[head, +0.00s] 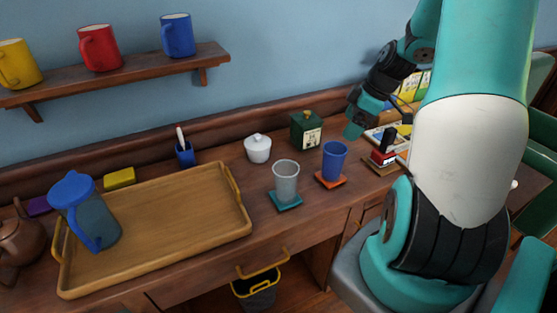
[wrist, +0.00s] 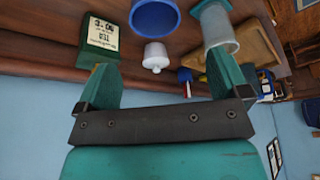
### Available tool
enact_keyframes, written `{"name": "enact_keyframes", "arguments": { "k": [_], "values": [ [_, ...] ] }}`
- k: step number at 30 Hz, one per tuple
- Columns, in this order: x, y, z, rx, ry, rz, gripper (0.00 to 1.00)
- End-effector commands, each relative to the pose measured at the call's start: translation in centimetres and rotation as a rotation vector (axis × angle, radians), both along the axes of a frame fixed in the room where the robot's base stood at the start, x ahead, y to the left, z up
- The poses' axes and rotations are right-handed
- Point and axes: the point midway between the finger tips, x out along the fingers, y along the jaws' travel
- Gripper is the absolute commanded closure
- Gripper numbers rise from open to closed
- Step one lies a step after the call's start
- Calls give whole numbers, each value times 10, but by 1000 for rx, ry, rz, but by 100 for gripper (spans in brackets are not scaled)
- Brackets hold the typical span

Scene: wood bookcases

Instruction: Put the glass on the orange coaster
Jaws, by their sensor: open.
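The clear grey glass (head: 286,181) stands upright on a teal coaster (head: 286,207) on the desk. To its right, the orange coaster (head: 330,186) has a blue cup (head: 334,160) standing on it. My gripper (head: 359,121) is open and empty, raised above the desk behind and right of the blue cup. In the wrist view, which is upside down, the jaws (wrist: 165,72) are spread with nothing between them; the blue cup (wrist: 155,14) and the glass (wrist: 218,30) show beyond them. The orange coaster cannot be made out there.
A wooden tray (head: 155,275) with a blue-lidded pitcher (head: 88,213) fills the left. A white lidded jar (head: 257,148) and green canister (head: 306,130) stand behind the glass. A shelf with mugs (head: 130,72) hangs upper left.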

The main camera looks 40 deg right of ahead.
Motion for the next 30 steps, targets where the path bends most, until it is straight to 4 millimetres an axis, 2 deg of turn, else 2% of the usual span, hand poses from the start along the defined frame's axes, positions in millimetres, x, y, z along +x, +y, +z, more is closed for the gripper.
{"name": "enact_keyframes", "arguments": {
  "k": [2, 4, 5, 6, 8, 9, 11, 12, 15, 18, 22, 25, 30],
  "values": [
    [14, 30, 14, 10, 8, 19, 6],
    [27, 73, 30, 29, 28, 34, 6],
    [32, 95, 39, 38, 39, 40, 6],
    [35, 128, 50, 52, 56, 46, 6],
    [33, 179, 66, 71, 86, 56, 6],
    [27, 212, 76, 84, 108, 61, 6],
    [12, 258, 88, 100, 141, 67, 6],
    [-2, 286, 95, 106, 165, 70, 6],
    [-43, 340, 109, 120, 217, 75, 6],
    [-81, 372, 117, 126, 259, 73, 6],
    [-113, 392, 121, 129, 293, 67, 6],
    [-124, 396, 122, 128, 307, 61, 6],
    [-125, 397, 122, 129, 311, 57, 6]
  ]
}}
